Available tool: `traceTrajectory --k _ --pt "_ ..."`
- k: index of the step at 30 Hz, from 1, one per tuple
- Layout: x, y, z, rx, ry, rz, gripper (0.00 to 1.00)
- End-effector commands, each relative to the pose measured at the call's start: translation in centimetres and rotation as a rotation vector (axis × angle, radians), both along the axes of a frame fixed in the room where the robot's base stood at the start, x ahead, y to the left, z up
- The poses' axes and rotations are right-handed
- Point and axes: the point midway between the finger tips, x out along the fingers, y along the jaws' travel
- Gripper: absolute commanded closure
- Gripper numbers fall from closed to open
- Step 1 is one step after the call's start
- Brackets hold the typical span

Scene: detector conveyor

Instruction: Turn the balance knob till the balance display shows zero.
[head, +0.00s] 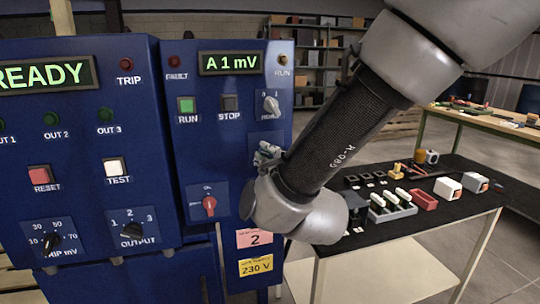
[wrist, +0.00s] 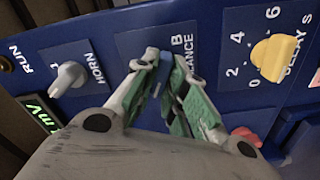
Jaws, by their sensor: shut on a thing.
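The balance display (head: 230,63) on the right blue cabinet reads "A 1 mV" in green in the head view. Part of a green "mV" display (wrist: 38,113) shows at the left edge of the wrist view. My gripper (wrist: 167,63) is at the panel marked BALANCE, its green-padded fingers closed around the balance knob (wrist: 166,59). Only a little blue of the knob shows between the fingertips, so its pointer cannot be read. In the head view my gripper (head: 268,154) is small and partly hidden by my wrist, and the knob is hidden.
The grey HORN knob (wrist: 68,77) and the yellow DELAY knob (wrist: 271,58) flank my fingers in the wrist view. A red switch (head: 209,205) sits lower left on the cabinet. A black-topped table (head: 470,222) with small parts stands to the right.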

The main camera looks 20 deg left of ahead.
Motion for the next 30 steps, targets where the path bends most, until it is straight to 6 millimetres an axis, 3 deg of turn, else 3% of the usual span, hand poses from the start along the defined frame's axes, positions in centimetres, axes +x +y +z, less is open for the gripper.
traceTrajectory --k 15,30 --pt "0.05 0.02 -0.07 -0.376 -0.231 -0.002 1.00" --pt "0.06 0.01 -0.09 -0.527 -0.324 -0.002 1.00"
